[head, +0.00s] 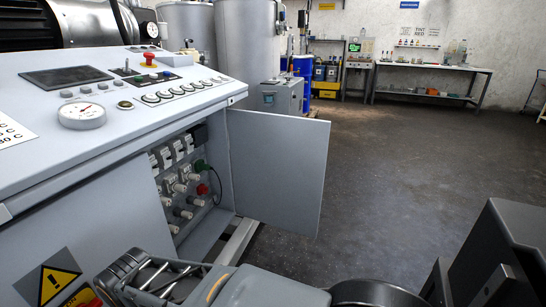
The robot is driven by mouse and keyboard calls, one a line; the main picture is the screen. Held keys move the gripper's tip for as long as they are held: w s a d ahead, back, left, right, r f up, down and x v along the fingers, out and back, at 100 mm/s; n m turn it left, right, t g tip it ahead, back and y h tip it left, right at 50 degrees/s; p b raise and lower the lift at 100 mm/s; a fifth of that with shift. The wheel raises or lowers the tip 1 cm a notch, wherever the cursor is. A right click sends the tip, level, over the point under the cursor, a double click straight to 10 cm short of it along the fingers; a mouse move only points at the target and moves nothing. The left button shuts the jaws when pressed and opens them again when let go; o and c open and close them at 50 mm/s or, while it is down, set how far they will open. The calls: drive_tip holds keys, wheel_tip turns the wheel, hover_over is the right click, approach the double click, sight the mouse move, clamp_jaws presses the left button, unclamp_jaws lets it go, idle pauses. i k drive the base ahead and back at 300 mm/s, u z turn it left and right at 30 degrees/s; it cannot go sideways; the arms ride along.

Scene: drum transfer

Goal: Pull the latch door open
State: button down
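The latch door (277,170) is a flat grey panel on the right end of the control console (105,190). It stands swung out from the cabinet opening, joined at the opening's right side. Inside the cabinet (182,185) are rows of switches and connectors, with one green and one red plug. My gripper (148,278) is low in the picture, in front of the console and below the door, apart from it. Its fingertips are not clear, so I cannot tell whether it is open or shut. No latch or handle shows on the visible door face.
The console top carries a gauge (82,115), a dark screen, buttons and a red emergency knob (150,59). Grey tanks (246,40) stand behind it. A blue drum (303,75) and a workbench (432,67) are at the back. The floor (410,160) right of the door is clear.

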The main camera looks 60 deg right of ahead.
sight(279, 162)
drive_tip(key=u, duration=0.55)
drive_tip(key=k, duration=0.8)
drive_tip(key=z, duration=1.4)
drive_tip(key=i, duration=0.45)
